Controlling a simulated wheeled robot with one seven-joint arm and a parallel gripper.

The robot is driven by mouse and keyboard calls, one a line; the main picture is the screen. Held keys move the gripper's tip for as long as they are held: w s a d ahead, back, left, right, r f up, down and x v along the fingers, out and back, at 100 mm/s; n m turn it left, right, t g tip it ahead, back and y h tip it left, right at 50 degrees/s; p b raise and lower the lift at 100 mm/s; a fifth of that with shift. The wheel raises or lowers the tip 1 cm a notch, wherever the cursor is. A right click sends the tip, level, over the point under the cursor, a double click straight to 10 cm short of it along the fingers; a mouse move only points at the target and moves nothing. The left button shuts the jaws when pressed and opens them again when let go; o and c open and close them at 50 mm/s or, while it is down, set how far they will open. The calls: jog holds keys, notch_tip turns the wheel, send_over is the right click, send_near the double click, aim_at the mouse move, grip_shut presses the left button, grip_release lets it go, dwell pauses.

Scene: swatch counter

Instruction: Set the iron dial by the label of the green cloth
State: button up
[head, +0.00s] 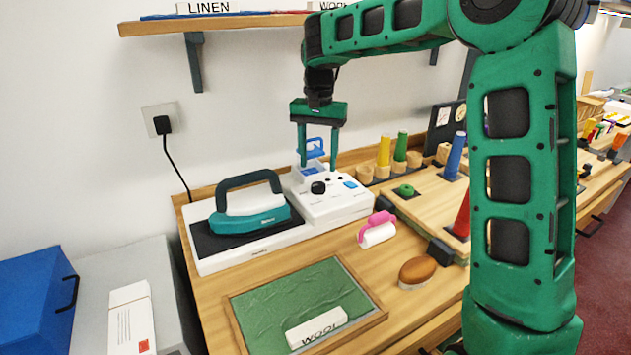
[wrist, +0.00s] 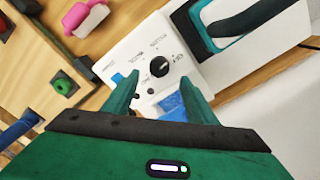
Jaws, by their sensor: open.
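The iron dial (head: 318,187) is a black round knob on the white control box (head: 345,207). It also shows in the wrist view (wrist: 159,67) with small printed marks around it, too small to read. My gripper (head: 318,168) is open above the box, its fingers pointing down. In the wrist view the dial lies just beyond and between my fingertips (wrist: 160,82), apparently untouched. The green cloth (head: 290,290) lies crumpled in a wooden frame at the front. A white label block reading WOOL (head: 316,327) stands on its near edge.
A teal iron (head: 250,212) rests on its black pad left of the box. A blue-handled part (head: 312,148) is at the box's back. A pink-handled roller (head: 377,230), brown brush (head: 417,271) and spool board (head: 425,202) lie right. A shelf (head: 240,22) hangs above.

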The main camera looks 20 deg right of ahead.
aim_at(317, 184)
jog(key=shift+f, duration=3.2)
jog(key=shift+c, duration=0.7)
jog(key=c, duration=0.9)
jog(key=shift+a, duration=0.2)
jog(key=shift+d, duration=0.1)
